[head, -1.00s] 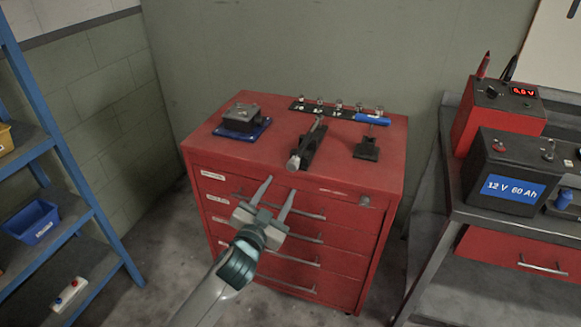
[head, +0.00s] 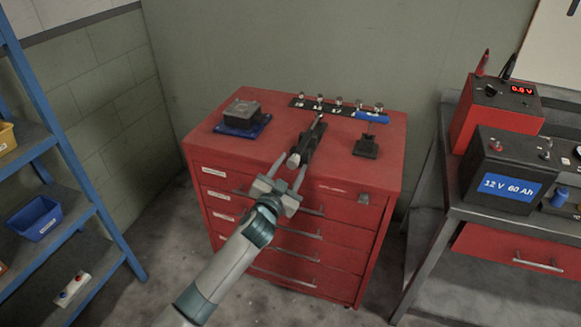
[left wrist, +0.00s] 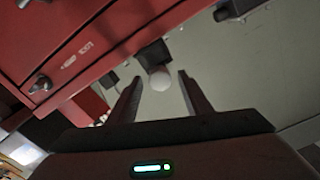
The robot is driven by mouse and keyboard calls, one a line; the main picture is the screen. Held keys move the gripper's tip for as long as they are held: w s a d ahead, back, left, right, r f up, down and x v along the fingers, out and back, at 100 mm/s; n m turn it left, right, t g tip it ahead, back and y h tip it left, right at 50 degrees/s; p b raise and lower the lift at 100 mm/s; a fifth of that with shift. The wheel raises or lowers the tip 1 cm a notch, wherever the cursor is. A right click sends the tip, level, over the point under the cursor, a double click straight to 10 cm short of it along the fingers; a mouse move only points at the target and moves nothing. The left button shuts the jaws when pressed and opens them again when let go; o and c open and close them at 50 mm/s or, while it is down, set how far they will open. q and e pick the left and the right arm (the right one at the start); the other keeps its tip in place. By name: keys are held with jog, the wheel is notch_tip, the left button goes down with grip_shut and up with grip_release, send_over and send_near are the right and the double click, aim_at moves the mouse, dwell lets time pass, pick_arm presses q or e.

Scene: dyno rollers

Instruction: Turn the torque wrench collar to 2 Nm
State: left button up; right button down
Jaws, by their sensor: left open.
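The torque wrench (head: 310,143) lies in a black holder on top of the red tool cabinet, its near end pointing at the front edge. My left gripper (head: 291,165) is open at that near end, just in front of the cabinet. In the left wrist view, the wrench's pale round end (left wrist: 159,81) shows between the two open fingers of the left gripper (left wrist: 160,76); I cannot tell whether they touch it. The collar's scale is too small to read. My right gripper is not in view.
The red cabinet (head: 225,155) carries a dark block on a blue base (head: 242,118), a socket rail (head: 337,108) and a small black stand (head: 366,147). A blue shelf (head: 75,165) stands left. A bench at right holds a 12 V battery (head: 505,175) and a red meter (head: 495,110).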

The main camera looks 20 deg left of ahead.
pick_arm(q)
jog(key=c, duration=1.1)
jog(key=shift+o, duration=0.2)
jog(key=shift+m, duration=0.3)
